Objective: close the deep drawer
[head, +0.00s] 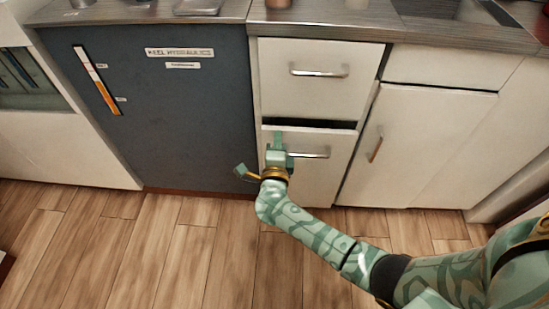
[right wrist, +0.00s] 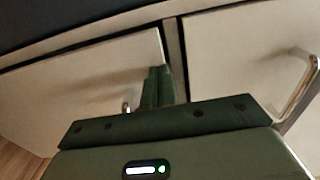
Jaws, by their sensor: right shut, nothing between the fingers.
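The deep drawer (head: 312,187) is the lower white drawer front under a shallower one. It stands slightly open, with a dark gap (head: 310,123) above its top edge. Its metal handle (head: 308,153) is partly behind my gripper. My right gripper (head: 278,140) is shut and empty, with its fingertips at the upper left of this drawer front, left of the handle. I cannot tell whether they touch it. In the right wrist view the shut fingers (right wrist: 158,86) overlap the drawer front (right wrist: 95,90), and its handle is mostly hidden. My left gripper is out of view.
The upper drawer (head: 312,92) with a bar handle looks closed. A dark blue panel (head: 180,120) with labels stands left of the drawers. A white cupboard door (head: 420,145) is on the right. The countertop (head: 330,27) runs above. The wooden floor (head: 160,250) is clear.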

